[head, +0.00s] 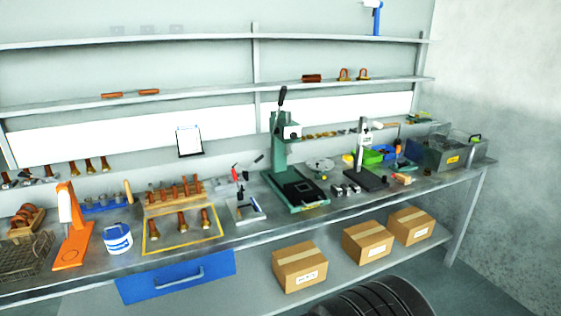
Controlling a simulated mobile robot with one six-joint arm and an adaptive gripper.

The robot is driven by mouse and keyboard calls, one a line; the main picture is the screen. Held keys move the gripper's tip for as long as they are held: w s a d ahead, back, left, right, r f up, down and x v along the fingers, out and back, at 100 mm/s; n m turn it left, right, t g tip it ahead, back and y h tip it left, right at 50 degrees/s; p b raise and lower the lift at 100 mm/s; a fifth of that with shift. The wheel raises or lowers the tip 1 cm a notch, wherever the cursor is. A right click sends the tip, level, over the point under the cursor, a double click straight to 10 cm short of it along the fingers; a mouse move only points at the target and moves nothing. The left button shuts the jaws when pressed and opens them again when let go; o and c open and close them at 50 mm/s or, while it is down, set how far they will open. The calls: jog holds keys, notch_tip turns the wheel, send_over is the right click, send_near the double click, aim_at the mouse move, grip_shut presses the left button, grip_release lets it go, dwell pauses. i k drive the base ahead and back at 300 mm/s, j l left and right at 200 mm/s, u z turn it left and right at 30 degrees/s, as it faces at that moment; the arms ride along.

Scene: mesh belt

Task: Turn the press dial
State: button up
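A green press (281,160) stands upright on the workbench, right of the middle in the head view. A black lever rises from its top. On the upper part of the press is a small white box with a dark round spot, which looks like the dial (291,131). It is too small to read any setting. A black plate lies on the press base. My gripper is not in view.
The workbench (120,262) is crowded. Left of the press are a small clamp fixture (245,208) and a yellow-edged tray (153,246) of copper-coloured parts. Right is a grey stand (361,150). Cardboard boxes (299,265) sit on the lower shelf. Shelves (190,92) run above.

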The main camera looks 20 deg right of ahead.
aim_at(293, 135)
jog(key=i+l+u, duration=0.45)
jog(key=i+l, duration=0.25)
jog(key=l, duration=0.1)
